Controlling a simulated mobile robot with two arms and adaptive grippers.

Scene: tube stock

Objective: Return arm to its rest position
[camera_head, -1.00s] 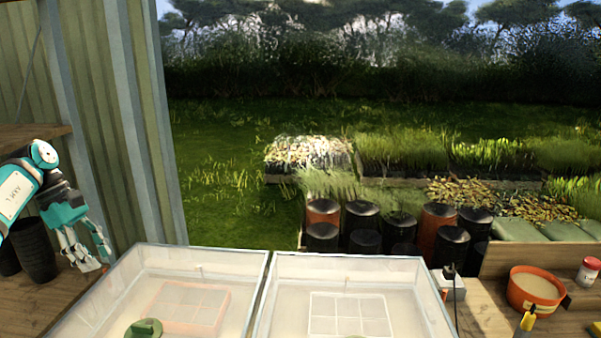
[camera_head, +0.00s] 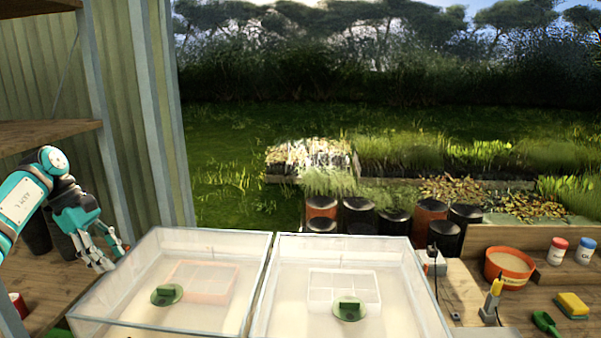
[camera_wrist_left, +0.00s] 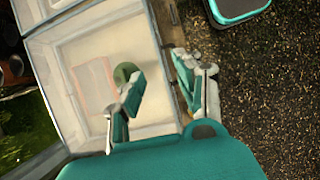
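My left arm, white and teal, comes in from the left in the head view. Its gripper (camera_head: 108,257) hangs empty beside the left clear bin (camera_head: 165,329), near that bin's left wall and the wooden shelf. In the left wrist view the two fingers (camera_wrist_left: 162,92) stand apart with nothing held between them. The bin, with a round green piece (camera_wrist_left: 126,73) in it, shows beyond the fingers there. My right arm and gripper are not in view.
A right clear bin (camera_head: 345,239) stands beside the left one, with a green piece (camera_head: 348,309) inside. Dark pots (camera_head: 36,237) stand on the left shelf. An orange bowl (camera_head: 510,266), jars (camera_head: 557,251) and a yellow sponge (camera_head: 572,304) are on the right bench.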

